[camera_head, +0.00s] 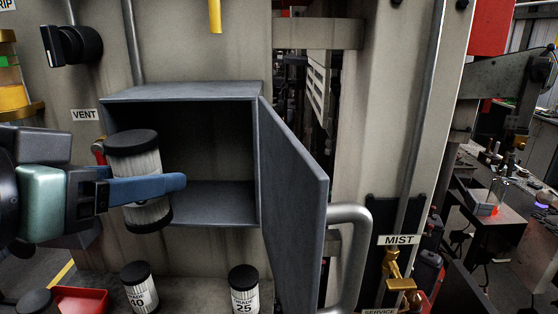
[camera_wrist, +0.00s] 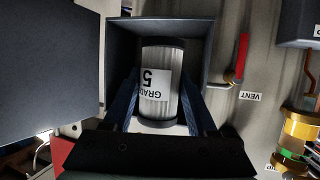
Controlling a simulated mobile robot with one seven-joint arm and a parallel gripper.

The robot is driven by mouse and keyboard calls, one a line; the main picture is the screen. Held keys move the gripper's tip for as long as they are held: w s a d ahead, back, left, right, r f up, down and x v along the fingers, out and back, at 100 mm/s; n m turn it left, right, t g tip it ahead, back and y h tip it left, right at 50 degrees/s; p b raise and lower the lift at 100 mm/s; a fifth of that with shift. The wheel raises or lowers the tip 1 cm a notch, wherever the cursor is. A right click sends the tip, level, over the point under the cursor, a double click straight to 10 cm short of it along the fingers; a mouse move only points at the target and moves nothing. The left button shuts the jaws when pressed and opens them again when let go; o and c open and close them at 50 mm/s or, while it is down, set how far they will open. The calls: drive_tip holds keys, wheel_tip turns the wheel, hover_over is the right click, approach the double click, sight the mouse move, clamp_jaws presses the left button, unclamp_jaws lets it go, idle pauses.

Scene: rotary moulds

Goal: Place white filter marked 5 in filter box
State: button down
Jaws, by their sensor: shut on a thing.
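The white pleated filter (camera_head: 137,163) has black end caps and is upright. Its label reads GRADE 5, upside down, in the wrist view (camera_wrist: 150,85). My gripper (camera_head: 178,182) is shut on this filter, a blue finger on each side of it in the wrist view. The filter box (camera_head: 185,92) is a grey open-fronted box on the wall, and its dark inside looks empty. Its door (camera_head: 295,185) stands open to the right. In the head view the filter overlaps the box's left front edge; the wrist view shows it in front of the opening. I cannot tell whether it touches the box.
Filters marked 40 (camera_head: 140,290) and 25 (camera_head: 243,290) stand below the box, with a red tray (camera_head: 85,300) at left. A red-handled valve (camera_wrist: 242,58) by the VENT label is close beside the box. A curved pipe (camera_head: 350,250) stands right of the door.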

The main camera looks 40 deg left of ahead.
drive_tip(key=w+a, duration=0.1)
drive_tip(key=w, duration=0.1)
drive_tip(key=w+a, duration=0.1)
drive_tip(key=w, duration=0.2)
drive_tip(key=w+a+p, duration=0.1)
drive_tip(key=w, duration=0.2)
drive_tip(key=shift+w+a+r, duration=0.1)
drive_tip(key=shift+a, duration=0.25)
drive_tip(key=shift+w+a+f+p, duration=0.1)
drive_tip(key=shift+w+f+p, duration=0.25)
drive_tip(key=shift+f, duration=0.35)
drive_tip(key=shift+w+a+f+p, duration=0.1)
drive_tip(key=shift+f+p, duration=0.3)
drive_tip(key=shift+f, duration=0.7)
drive_tip(key=shift+f, duration=0.15)
drive_tip(key=shift+f, duration=0.15)
drive_tip(key=shift+c, duration=1)
unclamp_jaws()
